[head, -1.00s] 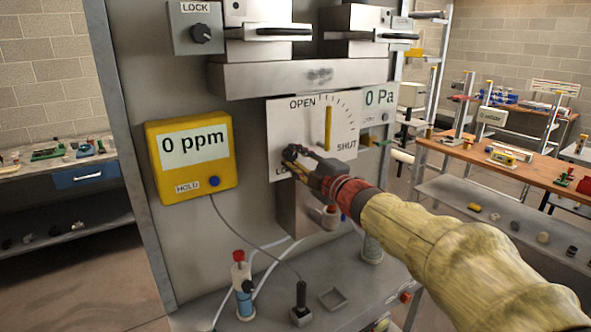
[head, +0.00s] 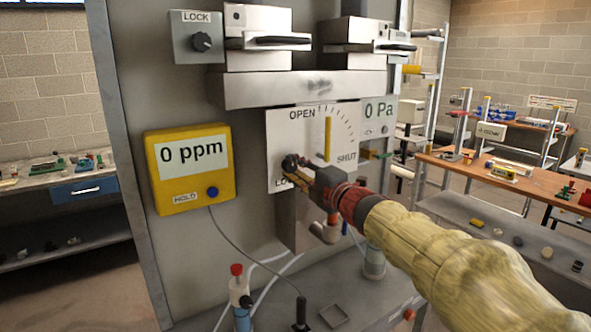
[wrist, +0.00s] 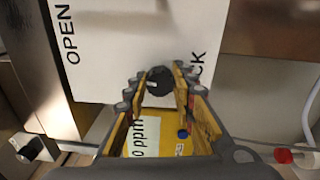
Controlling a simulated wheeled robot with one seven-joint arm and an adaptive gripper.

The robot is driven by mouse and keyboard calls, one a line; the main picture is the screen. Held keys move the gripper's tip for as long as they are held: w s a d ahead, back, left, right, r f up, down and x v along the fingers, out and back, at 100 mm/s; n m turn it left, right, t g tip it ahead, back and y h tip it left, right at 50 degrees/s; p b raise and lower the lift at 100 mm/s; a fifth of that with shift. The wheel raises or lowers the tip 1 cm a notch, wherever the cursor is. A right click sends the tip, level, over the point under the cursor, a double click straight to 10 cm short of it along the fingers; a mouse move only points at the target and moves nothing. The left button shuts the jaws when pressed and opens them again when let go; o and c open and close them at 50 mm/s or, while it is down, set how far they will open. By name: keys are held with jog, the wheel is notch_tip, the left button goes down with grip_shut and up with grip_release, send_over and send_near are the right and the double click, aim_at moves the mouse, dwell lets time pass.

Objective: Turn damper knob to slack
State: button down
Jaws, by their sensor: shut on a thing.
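The damper plate (head: 290,135) is a white card with a dial, marked OPEN at the top left and SHUT at the lower right. A yellow pointer (head: 328,139) stands nearly upright on it. At the plate's lower left is a small black knob (wrist: 159,80) with a pale mark, beside a label whose visible end reads "CK". My gripper (head: 291,165) reaches in from the right and covers most of the knob and label in the head view. In the wrist view, my gripper's fingertips (wrist: 157,83) are shut on the knob from both sides.
A yellow 0 ppm meter (head: 188,168) hangs left of the plate. A grey box with a LOCK knob (head: 201,42) is at the upper left. A metal duct (head: 290,85) juts out above the plate. A 0 Pa display (head: 380,112) sits to the right.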

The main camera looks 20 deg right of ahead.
jog(key=c, duration=1.5)
grip_release()
jog(key=v, duration=1.2)
jog(key=shift+f, duration=0.1)
